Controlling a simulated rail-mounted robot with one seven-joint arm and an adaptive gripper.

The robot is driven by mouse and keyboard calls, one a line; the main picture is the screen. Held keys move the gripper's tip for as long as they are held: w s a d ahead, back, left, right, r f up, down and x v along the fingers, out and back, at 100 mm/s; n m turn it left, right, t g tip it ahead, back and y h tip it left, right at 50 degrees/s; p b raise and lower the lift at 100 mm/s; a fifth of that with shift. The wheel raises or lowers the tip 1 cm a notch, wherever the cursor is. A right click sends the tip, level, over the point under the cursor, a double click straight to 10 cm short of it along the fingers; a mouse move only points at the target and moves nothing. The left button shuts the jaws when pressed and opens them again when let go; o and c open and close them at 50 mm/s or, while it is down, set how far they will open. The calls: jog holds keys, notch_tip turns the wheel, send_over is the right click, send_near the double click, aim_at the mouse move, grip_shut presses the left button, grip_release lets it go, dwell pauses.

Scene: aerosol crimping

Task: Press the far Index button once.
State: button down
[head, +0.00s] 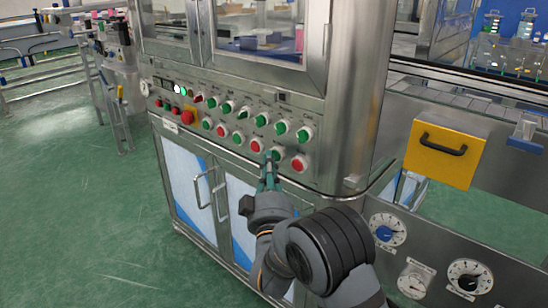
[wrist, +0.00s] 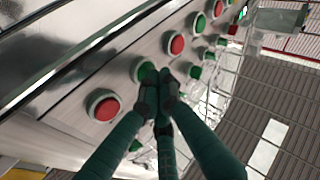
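The control panel (head: 225,95) on the steel cabinet carries rows of red and green buttons and knobs; its labels are too small to read, so I cannot tell which button is Index. My gripper (head: 270,166) is at the lower row's right end, its green fingers together. Its tips are at a green button (head: 276,153), just left of the last red button (head: 299,163). In the wrist view the fingertips (wrist: 159,88) partly cover that green button (wrist: 145,70); the red button (wrist: 103,105) is beside them. I cannot tell whether the tips touch the green button.
A red emergency knob (head: 187,117) on a yellow plate is further left. Green knobs (head: 304,134) stick out above the lower row. Cabinet doors with handles (head: 219,201) lie below. A yellow box (head: 445,153) with a black handle and dials (head: 387,229) are at right.

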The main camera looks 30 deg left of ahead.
jog(key=shift+s+b, duration=0.5)
jog(key=shift+s, duration=0.15)
jog(key=s+b, duration=0.2)
jog(key=s, duration=0.1)
jog(key=s+a+b, duration=0.1)
jog(key=s, duration=0.1)
dwell(0.8)
